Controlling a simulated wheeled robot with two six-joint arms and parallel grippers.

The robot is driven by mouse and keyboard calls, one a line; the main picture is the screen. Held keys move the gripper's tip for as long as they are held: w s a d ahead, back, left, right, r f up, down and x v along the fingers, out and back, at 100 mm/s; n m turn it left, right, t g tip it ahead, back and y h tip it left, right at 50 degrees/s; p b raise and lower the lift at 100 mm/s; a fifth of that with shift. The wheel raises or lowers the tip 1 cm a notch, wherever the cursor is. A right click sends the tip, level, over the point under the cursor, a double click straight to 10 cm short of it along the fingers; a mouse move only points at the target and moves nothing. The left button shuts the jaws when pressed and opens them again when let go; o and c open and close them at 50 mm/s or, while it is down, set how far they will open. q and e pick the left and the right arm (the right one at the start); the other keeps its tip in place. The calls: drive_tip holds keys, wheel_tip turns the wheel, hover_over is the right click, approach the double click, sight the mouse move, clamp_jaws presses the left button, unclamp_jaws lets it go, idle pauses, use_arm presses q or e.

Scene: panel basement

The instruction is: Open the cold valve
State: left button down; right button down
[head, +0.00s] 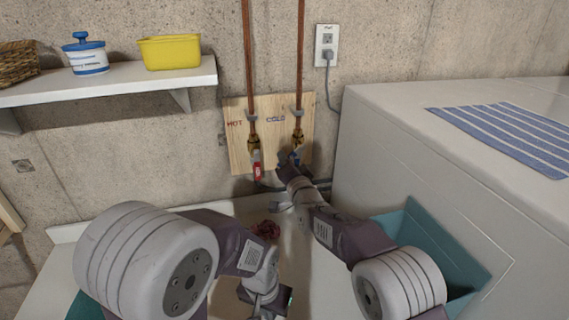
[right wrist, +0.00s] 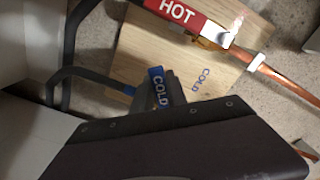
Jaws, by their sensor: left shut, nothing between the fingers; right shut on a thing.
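The cold valve has a blue lever marked COLD (right wrist: 158,88), and its brass body (head: 298,139) sits on the right copper pipe in front of a wooden board (head: 237,150). My right gripper (head: 291,160) is at this lever and shut on it; in the right wrist view the gripper's fingers are beside and behind the blue label, and the wrist hides part of the valve. The hot valve's red lever (head: 257,171) hangs down on the left pipe, and it also shows in the right wrist view (right wrist: 178,12). My left gripper (head: 268,299) is low, shut and empty, away from the valves.
A white appliance (head: 400,130) with a striped blue cloth (head: 505,135) stands close on the right. A shelf (head: 110,84) with a yellow bin (head: 170,52) is at the upper left. Dark hoses (right wrist: 66,75) run below the valves. A dark red thing (head: 266,230) lies below the board.

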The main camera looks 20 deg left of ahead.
drive_tip(key=shift+f, duration=0.45)
drive_tip(key=c, duration=1.6)
unclamp_jaws()
drive_tip(key=shift+o, duration=1.4)
drive_tip(key=shift+s+r, duration=0.1)
drive_tip(key=shift+r, duration=0.2)
